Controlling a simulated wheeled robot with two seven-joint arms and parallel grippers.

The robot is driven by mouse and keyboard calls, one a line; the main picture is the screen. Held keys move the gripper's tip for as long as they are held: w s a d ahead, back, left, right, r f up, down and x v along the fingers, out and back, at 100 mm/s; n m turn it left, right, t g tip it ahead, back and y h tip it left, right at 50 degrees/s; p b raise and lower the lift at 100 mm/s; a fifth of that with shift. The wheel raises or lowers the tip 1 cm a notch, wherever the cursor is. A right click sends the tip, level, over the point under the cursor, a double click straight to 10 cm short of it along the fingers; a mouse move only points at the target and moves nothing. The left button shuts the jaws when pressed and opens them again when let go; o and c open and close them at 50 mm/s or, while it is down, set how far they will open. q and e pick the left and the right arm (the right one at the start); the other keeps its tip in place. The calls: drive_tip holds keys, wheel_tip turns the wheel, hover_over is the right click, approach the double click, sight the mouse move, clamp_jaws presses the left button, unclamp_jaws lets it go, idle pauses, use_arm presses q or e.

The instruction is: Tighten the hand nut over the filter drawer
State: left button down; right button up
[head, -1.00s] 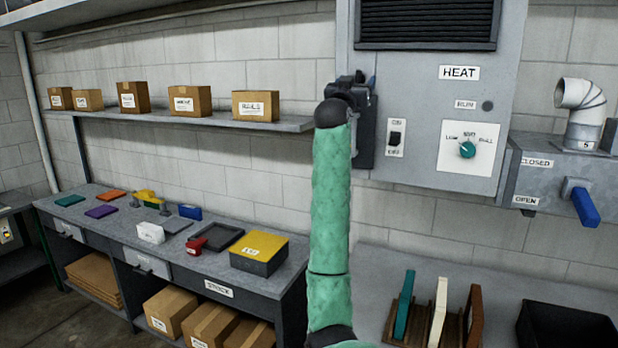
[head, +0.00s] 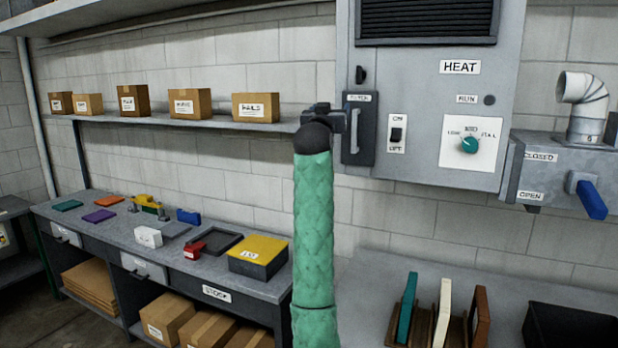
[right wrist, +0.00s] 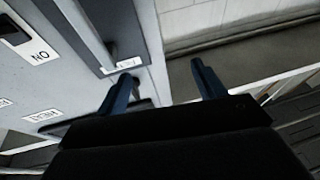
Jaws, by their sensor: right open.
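The hand nut (head: 361,75) is a small dark knob on the grey furnace front, above the filter drawer. The filter drawer (head: 360,150) is a dark upright panel with a label at its top and a pale vertical handle. My right gripper (head: 334,117) is open and empty, beside the drawer's upper left edge, lower than the nut and apart from it. In the right wrist view, my right gripper's two fingers (right wrist: 163,76) stand wide apart near the drawer's label (right wrist: 123,66). I cannot make out the nut clearly there. My left gripper is not in view.
On the furnace are a switch (head: 397,135) and a teal dial (head: 469,145). A blue-handled damper lever (head: 590,198) is at right. A shelf with boxes (head: 185,103) and a cluttered bench (head: 215,272) lie left. Filters stand in a rack (head: 425,322) below.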

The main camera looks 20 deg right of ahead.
drive_tip(key=w+a+f+n+y, duration=0.1)
drive_tip(key=w+a+f+y, duration=0.1)
drive_tip(key=f, duration=0.7)
drive_tip(key=w+a+f+n+y+b, duration=0.1)
drive_tip(key=w+f+n, duration=0.1)
drive_tip(key=f, duration=0.8)
drive_tip(key=shift+w+a+y, duration=0.4)
drive_tip(key=shift+w, duration=0.15)
